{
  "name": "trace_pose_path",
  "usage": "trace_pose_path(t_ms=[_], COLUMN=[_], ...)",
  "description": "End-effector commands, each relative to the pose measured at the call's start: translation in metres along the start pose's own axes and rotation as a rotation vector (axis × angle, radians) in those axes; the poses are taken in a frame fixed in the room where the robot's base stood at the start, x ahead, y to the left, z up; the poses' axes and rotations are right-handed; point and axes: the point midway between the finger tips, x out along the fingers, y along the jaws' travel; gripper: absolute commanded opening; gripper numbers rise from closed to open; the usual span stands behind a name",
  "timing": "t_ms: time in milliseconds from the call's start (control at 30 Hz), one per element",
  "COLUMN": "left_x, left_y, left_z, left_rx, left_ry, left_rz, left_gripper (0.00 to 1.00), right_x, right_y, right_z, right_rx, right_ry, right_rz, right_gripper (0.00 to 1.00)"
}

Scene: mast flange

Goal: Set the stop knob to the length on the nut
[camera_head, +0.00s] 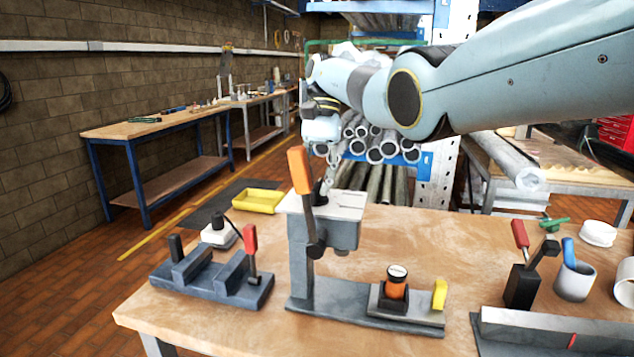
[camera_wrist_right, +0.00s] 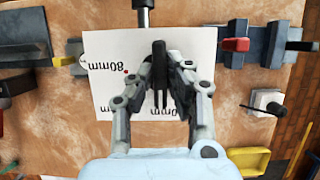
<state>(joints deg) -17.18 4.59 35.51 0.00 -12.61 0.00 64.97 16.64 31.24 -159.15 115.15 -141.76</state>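The press stand (camera_head: 300,262) has an orange-handled lever (camera_head: 300,170) and a pale top plate (camera_head: 345,206). In the right wrist view the plate (camera_wrist_right: 100,108) carries upside-down labels that look like 80mm, with a red dot by the left one. My right gripper (camera_head: 328,186) is low over the plate. In the right wrist view its fingers (camera_wrist_right: 160,75) are close together around a dark upright part, probably the stop knob; contact is unclear. An orange nut-like piece (camera_head: 396,288) with a white top sits on the slide below; its print is unreadable. My left gripper is out of view.
A grey vise-like fixture (camera_head: 205,278) with a red handle stands left of the press. A yellow tray (camera_head: 258,201) lies behind it. At the right are a red-handled clamp (camera_head: 521,280) and a grey cup (camera_head: 575,281).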

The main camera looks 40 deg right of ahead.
Motion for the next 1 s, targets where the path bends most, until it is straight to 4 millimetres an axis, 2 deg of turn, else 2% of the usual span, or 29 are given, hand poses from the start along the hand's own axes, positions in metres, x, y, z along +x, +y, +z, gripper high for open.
trace_pose_path(t_ms=[33, 167, 567, 800, 1000], left_x=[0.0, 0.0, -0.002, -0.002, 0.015], left_y=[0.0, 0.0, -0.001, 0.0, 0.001], left_z=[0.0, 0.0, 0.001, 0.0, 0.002], left_rx=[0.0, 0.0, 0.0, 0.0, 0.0], left_ry=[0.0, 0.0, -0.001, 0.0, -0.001], left_rz=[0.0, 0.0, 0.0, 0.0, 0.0], left_gripper=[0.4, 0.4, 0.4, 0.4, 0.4], right_x=[0.0, 0.0, 0.0, 0.002, 0.005], right_y=[0.0, 0.0, 0.001, 0.003, 0.004], right_z=[0.0, 0.0, 0.0, -0.001, -0.002], right_rx=[-0.002, -0.001, 0.047, 0.298, 0.542], right_ry=[0.001, 0.001, 0.0, 0.002, 0.003], right_rz=[-0.001, -0.001, -0.019, -0.125, -0.228], right_gripper=[0.19, 0.36, 0.37, 0.37, 0.37])
